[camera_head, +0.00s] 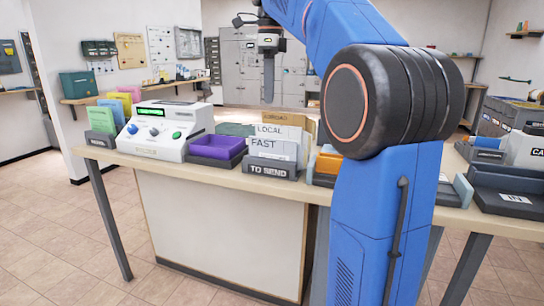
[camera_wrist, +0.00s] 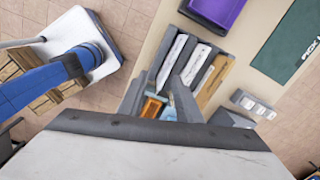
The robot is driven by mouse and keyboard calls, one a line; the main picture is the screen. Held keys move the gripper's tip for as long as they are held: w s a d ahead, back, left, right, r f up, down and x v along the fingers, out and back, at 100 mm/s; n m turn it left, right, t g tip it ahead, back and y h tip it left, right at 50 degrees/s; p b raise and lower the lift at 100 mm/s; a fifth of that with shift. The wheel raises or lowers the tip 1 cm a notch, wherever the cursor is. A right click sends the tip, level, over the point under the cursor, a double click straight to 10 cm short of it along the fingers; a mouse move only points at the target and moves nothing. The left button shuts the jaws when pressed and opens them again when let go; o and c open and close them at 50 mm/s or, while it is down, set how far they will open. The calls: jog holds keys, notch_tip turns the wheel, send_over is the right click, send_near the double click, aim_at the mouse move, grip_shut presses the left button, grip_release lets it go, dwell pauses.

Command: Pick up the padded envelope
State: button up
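A grey sorter marked TO SEND (camera_head: 272,168) stands on the counter, holding upright mail. White envelopes marked LOCAL (camera_head: 270,131) and FAST (camera_head: 262,146) stand in front of a brown envelope marked ABROAD (camera_head: 279,118). The wrist view shows the white envelopes (camera_wrist: 195,64) and a brown one (camera_wrist: 212,82) edge-on in the sorter. I cannot tell for certain which item is the padded envelope. My gripper (camera_head: 268,98) hangs above and behind the sorter, pointing down. In the wrist view its two dark fingers (camera_wrist: 158,88) look apart, with nothing held between them.
A purple tray (camera_head: 217,148) and a white machine (camera_head: 165,128) stand left of the sorter. An orange item (camera_head: 328,161) lies to its right, partly behind my arm. A green mat (camera_wrist: 289,42) lies on the counter. A grey IN tray (camera_head: 505,190) stands far right.

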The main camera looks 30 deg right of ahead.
notch_tip(320, 180, up, 2)
jog(key=w+d+m, duration=0.2)
jog(key=d+m, duration=0.1)
send_over(272, 155)
jog(key=shift+g, duration=0.3)
notch_tip(272, 155, down, 12)
jog(key=shift+d+r, duration=0.15)
jog(key=shift+w+f, duration=0.15)
jog(key=shift+f, duration=1.25)
jog(key=shift+w+f, duration=0.1)
jog(key=shift+f, duration=1.25)
jog(key=shift+c, duration=0.3)
grip_shut()
